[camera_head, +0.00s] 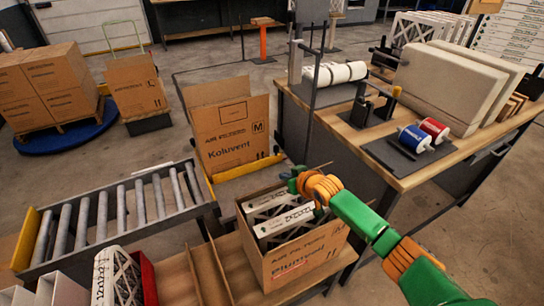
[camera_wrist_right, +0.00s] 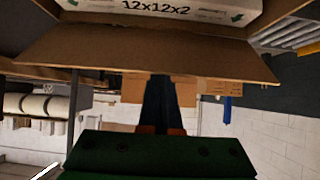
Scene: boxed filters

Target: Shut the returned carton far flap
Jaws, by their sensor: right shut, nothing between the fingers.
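An open brown carton (camera_head: 308,262) with printed lettering and a red mark stands at the near end of the bench, with white-framed filters (camera_head: 283,222) inside. My right gripper (camera_head: 298,180) is at the carton's far right side, above the rim. In the right wrist view a brown cardboard flap (camera_wrist_right: 130,52) spans the picture below a white filter edge (camera_wrist_right: 185,8) marked 12x12x2. My gripper's dark fingers (camera_wrist_right: 162,100) are shut and empty, reaching up to the flap's edge; their tips are hidden there, and I cannot tell whether they touch it. My left gripper is not in view.
A larger open Koluvent carton (camera_head: 232,135) stands behind. A roller conveyor (camera_head: 120,205) runs left. A wooden workbench (camera_head: 430,165) with spools and large panels is right. Wooden dividers (camera_head: 205,270) and a red bin (camera_head: 148,280) are at the near left.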

